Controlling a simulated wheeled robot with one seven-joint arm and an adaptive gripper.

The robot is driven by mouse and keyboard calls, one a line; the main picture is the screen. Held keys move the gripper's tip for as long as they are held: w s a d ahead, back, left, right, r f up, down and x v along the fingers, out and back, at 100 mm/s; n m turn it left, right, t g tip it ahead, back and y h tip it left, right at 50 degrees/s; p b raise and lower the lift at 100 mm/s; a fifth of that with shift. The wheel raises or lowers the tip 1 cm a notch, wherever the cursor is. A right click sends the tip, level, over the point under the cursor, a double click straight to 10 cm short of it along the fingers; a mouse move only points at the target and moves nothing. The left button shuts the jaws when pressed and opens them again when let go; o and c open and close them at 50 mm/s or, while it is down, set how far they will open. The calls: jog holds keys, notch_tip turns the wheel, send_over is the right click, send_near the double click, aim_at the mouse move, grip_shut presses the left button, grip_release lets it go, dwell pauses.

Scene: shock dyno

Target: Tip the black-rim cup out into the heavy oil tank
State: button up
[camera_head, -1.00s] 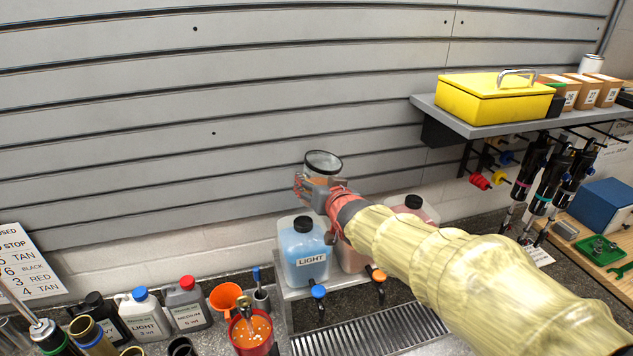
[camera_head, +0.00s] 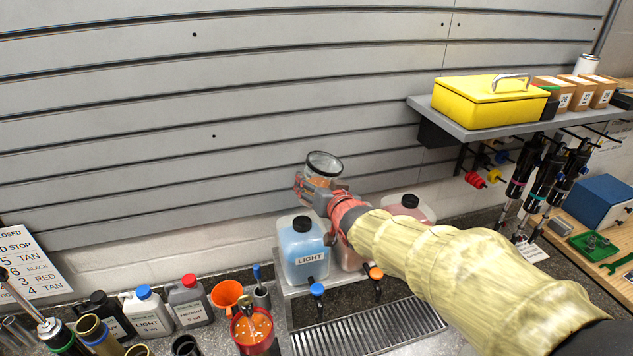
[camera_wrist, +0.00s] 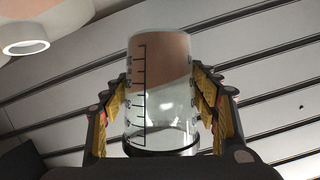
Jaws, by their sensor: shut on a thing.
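The clear black-rim cup (camera_head: 323,164) is held in my gripper (camera_head: 318,186), high above the tanks and in front of the slatted wall. In the wrist view the cup (camera_wrist: 160,100) stands between both fingers of my gripper (camera_wrist: 162,112), with its black rim nearest the camera. It has dark scale marks and brownish-orange liquid in it. In the head view the cup is slightly tilted, rim up. Below are the blue LIGHT tank (camera_head: 302,250) and a pink tank (camera_head: 408,208). Another tank (camera_head: 350,257) is mostly behind my arm, its label hidden. No heavy label is readable.
A drain grate (camera_head: 370,330) lies before the tanks, with blue and orange taps above it. An orange funnel (camera_head: 226,294), a red cup (camera_head: 252,330) and oil bottles (camera_head: 188,302) stand left. A shelf with a yellow box (camera_head: 490,100) is at right.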

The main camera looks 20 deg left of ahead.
jog(key=shift+w+d+r+m+y+p, duration=0.15)
jog(key=shift+d+r+m+y+p, duration=0.5)
jog(key=shift+p, duration=1.05)
jog(key=shift+w+d+f+m+p, duration=0.2)
jog(key=shift+m+p, duration=0.2)
jog(key=shift+m, duration=0.25)
jog(key=shift+d+m+y, duration=0.25)
jog(key=shift+m+y, duration=0.4)
jog(key=shift+m, duration=0.05)
jog(key=shift+a+f+m+t+y+b, duration=0.1)
jog(key=shift+f+m+t+y+b, duration=0.15)
jog(key=shift+m+t+y+b, duration=0.65)
jog(key=shift+r+m+h+p, duration=0.1)
jog(key=shift+m+h+p, duration=0.2)
jog(key=shift+m+h, duration=0.15)
jog(key=shift+s+f+b, duration=0.1)
jog(key=shift+f+b, duration=0.1)
jog(key=shift+b, duration=0.4)
jog(key=shift+r+m, duration=0.15)
jog(key=shift+m, duration=0.1)
jog(key=shift+d+f+m+y+b, duration=0.2)
jog(key=shift+m+b, duration=0.25)
jog(key=shift+b, duration=0.95)
jog(key=shift+d+f+m+y+b, duration=0.2)
jog(key=shift+m+b, duration=0.25)
jog(key=shift+b, duration=0.95)
